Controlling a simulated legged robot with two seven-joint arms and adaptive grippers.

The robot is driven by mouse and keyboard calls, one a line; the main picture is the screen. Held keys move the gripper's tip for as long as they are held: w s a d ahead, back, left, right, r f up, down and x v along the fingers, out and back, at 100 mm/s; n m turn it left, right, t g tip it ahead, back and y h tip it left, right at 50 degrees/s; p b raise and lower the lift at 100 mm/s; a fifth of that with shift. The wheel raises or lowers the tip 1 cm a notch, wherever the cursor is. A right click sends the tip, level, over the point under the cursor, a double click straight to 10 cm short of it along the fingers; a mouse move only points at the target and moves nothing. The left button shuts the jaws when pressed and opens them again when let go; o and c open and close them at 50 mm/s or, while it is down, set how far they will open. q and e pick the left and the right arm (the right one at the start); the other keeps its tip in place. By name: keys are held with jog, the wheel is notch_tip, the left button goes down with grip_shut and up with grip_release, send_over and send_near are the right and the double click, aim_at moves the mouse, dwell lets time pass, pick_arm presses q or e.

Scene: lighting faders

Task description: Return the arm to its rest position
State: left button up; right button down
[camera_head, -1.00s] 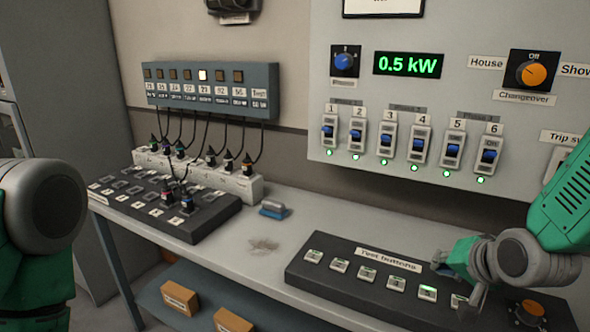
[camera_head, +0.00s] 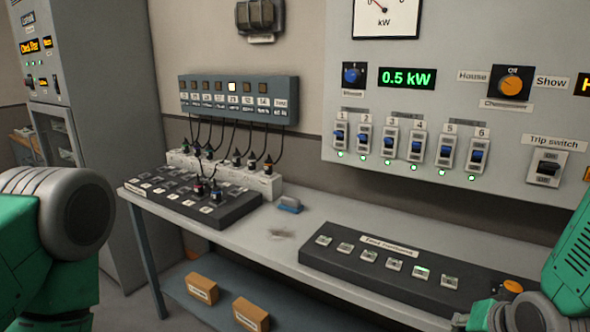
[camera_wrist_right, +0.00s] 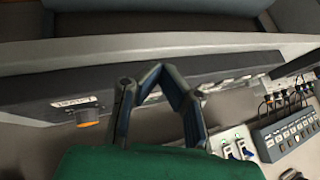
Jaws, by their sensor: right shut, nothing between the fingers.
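My right arm, green and grey, comes in at the lower right of the head view. Only part of my right gripper (camera_head: 468,322) shows there, at the bottom edge beside the front of the test button panel (camera_head: 330,262). In the right wrist view my right gripper (camera_wrist_right: 160,70) has its dark fingers drawn together with nothing held, in front of the panel (camera_wrist_right: 45,95). My left arm shows as a green and grey link at the left edge; its gripper is out of frame.
A grey bench (camera_head: 240,232) carries a patch box (camera_head: 232,212) with plugged cables and a blue-grey block (camera_head: 289,204). A wall panel (camera_head: 450,110) has several blue switches and reads 0.5 kW.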

jog(key=s+a+f+n+g, duration=0.1)
jog(key=s+f+n+g, duration=0.2)
jog(key=s+f, duration=0.6)
jog(key=s+a+f+n+g, duration=0.1)
jog(key=s+f+n+g, duration=0.3)
jog(key=s+f, duration=0.6)
jog(key=s, duration=0.7)
jog(key=shift+s+a+h, duration=0.3)
jog(key=shift+w+f, duration=0.1)
